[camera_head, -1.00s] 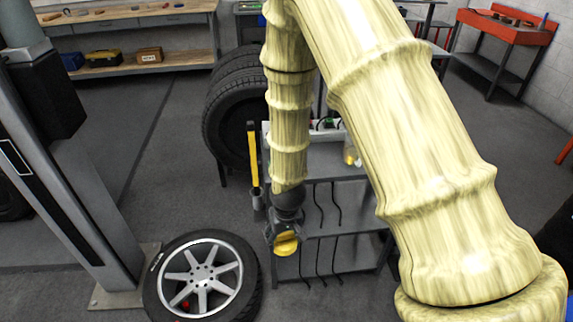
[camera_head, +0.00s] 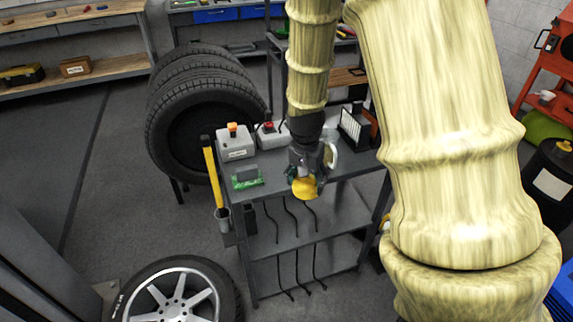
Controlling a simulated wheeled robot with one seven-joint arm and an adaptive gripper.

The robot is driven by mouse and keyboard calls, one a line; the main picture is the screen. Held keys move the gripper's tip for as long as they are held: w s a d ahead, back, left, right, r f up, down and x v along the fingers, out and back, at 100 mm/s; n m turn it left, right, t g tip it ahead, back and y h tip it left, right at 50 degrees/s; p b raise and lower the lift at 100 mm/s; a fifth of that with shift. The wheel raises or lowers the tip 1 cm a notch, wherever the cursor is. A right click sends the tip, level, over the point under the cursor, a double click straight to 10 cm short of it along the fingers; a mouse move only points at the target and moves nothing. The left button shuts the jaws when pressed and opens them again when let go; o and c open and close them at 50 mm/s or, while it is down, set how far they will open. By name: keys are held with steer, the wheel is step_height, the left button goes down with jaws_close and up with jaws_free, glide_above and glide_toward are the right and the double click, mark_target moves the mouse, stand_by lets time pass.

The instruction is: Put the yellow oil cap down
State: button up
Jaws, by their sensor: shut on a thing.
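The yellow oil cap (camera_head: 304,188) is held at the lower end of my gripper (camera_head: 303,178). My gripper is shut on it and points down. In the picture the cap overlaps the front edge of the grey cart's top shelf (camera_head: 275,188); I cannot tell its exact height above the shelf. My bamboo-like arm hides part of the right side of the scene.
A wheel (camera_head: 178,295) lies front left; tyres (camera_head: 205,115) stand behind.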

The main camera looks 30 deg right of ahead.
steer(key=w+d+p, duration=0.1)
steer(key=w, duration=0.3)
steer(key=w+d+f+p, duration=0.1)
steer(key=w, duration=0.4)
steer(key=w+d+p, duration=0.1)
steer(key=w, duration=0.3)
steer(key=shift+w+d+f, duration=0.2)
steer(key=shift+w+d, duration=0.1)
steer(key=shift+f+p, duration=0.6)
steer(key=shift+f, duration=1.15)
steer(key=shift+f, duration=0.1)
steer(key=o, duration=1)
steer(key=shift+o, duration=0.2)
step_height(320, 180, up, 12)
steer(key=s+a+b, duration=0.1)
steer(key=b, duration=0.1)
steer(key=shift+a+b, duration=0.3)
steer(key=shift+b, duration=0.05)
